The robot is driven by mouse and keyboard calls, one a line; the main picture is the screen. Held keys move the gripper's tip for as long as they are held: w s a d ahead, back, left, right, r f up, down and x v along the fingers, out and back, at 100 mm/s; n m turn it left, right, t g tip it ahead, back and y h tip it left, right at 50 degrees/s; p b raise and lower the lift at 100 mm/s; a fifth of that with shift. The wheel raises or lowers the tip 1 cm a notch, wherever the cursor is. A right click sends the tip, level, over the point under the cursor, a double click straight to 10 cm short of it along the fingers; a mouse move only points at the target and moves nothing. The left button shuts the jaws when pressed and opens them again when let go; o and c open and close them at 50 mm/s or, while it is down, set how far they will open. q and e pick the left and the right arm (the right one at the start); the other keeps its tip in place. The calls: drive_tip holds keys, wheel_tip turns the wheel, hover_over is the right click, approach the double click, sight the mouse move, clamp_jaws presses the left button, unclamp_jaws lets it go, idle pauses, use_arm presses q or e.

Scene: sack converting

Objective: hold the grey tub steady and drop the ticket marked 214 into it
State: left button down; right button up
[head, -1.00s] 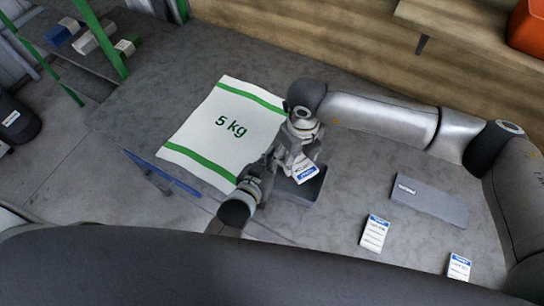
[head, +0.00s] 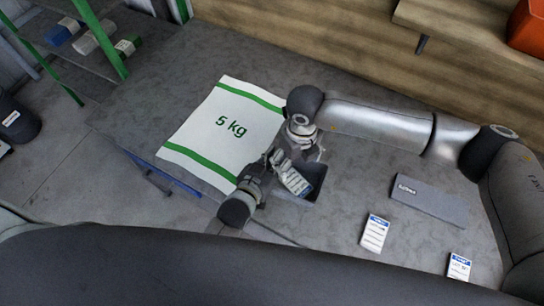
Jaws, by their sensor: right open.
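The grey tub (head: 317,180) stands on the table beside the sack, partly covered by my grippers. A white ticket (head: 294,181) lies tilted at the tub's left part, apparently inside it; its number is too small to read. My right gripper (head: 303,150) is open just behind the tub, above its far side, apart from the ticket. My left gripper (head: 272,166) is at the tub's left side; its fingers overlap the tub's wall, and whether they are closed on it is hidden. Two more white tickets with blue headers lie on the table, one (head: 375,234) nearer the tub, one (head: 459,267) farther right.
A white sack marked 5 kg (head: 227,125) lies flat behind and left of the tub. A grey block with a label (head: 430,201) lies to the right. A green-framed shelf (head: 105,45) is at the far left. The table's back middle is clear.

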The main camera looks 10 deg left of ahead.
drive_tip(key=shift+r, duration=0.1)
wheel_tip(320, 180, up, 12)
idle(0.5)
use_arm(q)
drive_tip(key=c, duration=1.6)
unclamp_jaws()
drive_tip(key=shift+o, duration=0.2)
drive_tip(key=v, duration=1.2)
drive_tip(key=shift+r, duration=0.1)
